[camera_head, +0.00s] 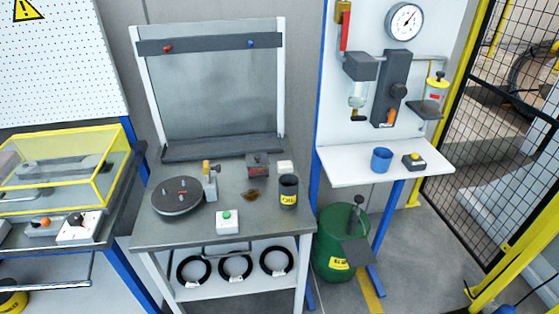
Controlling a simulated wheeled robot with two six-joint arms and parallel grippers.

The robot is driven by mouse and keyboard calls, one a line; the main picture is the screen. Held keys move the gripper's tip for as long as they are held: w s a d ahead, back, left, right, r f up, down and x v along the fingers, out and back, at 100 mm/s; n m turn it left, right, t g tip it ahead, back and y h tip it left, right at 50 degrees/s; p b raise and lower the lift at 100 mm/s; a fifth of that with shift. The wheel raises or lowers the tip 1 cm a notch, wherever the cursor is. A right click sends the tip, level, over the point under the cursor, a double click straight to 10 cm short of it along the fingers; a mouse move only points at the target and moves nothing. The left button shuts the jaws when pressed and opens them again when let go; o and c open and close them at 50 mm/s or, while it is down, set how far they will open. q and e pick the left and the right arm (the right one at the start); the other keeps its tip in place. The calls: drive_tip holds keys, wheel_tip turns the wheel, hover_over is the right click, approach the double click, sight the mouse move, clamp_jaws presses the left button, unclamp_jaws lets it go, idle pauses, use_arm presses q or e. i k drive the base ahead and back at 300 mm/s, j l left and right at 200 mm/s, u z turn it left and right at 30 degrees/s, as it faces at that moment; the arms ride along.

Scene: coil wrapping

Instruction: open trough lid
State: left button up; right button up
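Nothing in view is plainly marked as a trough. At the left stands a clear box with a yellow frame (103,181), cut off by the picture's left edge; its clear top looks closed. A green drum (331,225) with a yellow label stands on the floor right of the middle table, with a dark fitting (356,212) and a grey plate (358,252) at its right. I cannot tell whether either is the trough. Neither of my grippers is in view.
A white shelf (412,164) holds a blue cup (381,160). A mesh fence (492,118) closes the right.

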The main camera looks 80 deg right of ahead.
sight(253, 161)
drive_tip(key=z, duration=2.75)
